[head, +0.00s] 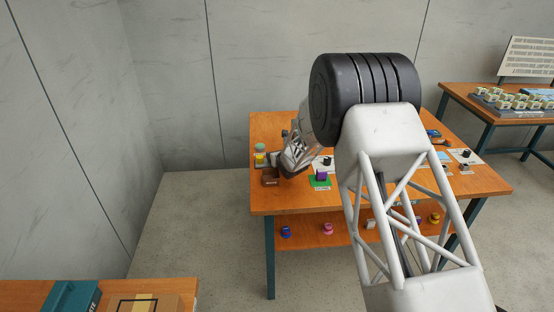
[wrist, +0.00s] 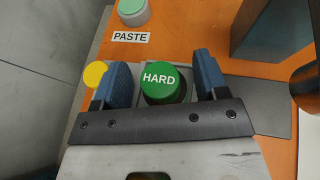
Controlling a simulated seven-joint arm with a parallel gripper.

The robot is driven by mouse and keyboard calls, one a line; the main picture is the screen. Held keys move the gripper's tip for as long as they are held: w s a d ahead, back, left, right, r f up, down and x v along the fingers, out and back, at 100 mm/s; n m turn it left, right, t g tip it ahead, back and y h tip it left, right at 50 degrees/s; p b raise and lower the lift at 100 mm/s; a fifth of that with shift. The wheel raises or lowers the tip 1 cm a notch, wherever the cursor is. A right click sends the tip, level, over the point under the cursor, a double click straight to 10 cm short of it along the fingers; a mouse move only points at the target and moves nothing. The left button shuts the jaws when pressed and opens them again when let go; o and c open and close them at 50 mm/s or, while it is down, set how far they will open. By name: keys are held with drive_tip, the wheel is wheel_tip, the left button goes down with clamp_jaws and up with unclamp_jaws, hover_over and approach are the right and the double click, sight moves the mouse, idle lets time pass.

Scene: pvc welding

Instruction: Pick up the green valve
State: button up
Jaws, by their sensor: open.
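In the wrist view, a round green piece marked HARD (wrist: 162,84) sits between the two blue-padded fingers of my gripper (wrist: 163,68). The fingers are apart, one on each side of it, and I cannot tell whether either touches it. I cannot make out a thing that is clearly a green valve. On the lower shelf in the head view are a blue piece (head: 286,231), a pink piece (head: 327,229) and a yellow piece (head: 435,218). My arm hides part of that shelf and of the tabletop.
A pale green lidded jar (wrist: 133,11) stands by a PASTE label (wrist: 131,37). A yellow round piece (wrist: 95,74) is beside the left finger. On the orange workbench (head: 281,200), a purple piece (head: 321,174) sits on a green plate. Another table (head: 460,103) stands at right.

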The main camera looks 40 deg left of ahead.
idle(0.4)
drive_tip(key=c, duration=1)
drive_tip(key=shift+r, duration=0.1)
drive_tip(key=shift+r, duration=0.6)
wheel_tip(320, 180, up, 2)
drive_tip(key=shift+r, duration=0.1)
drive_tip(key=s+d, duration=0.3)
drive_tip(key=d, duration=0.1)
drive_tip(key=s+d+r, duration=0.1)
drive_tip(key=s+d, duration=0.6)
drive_tip(key=d, duration=0.1)
drive_tip(key=shift+s+r, duration=0.2)
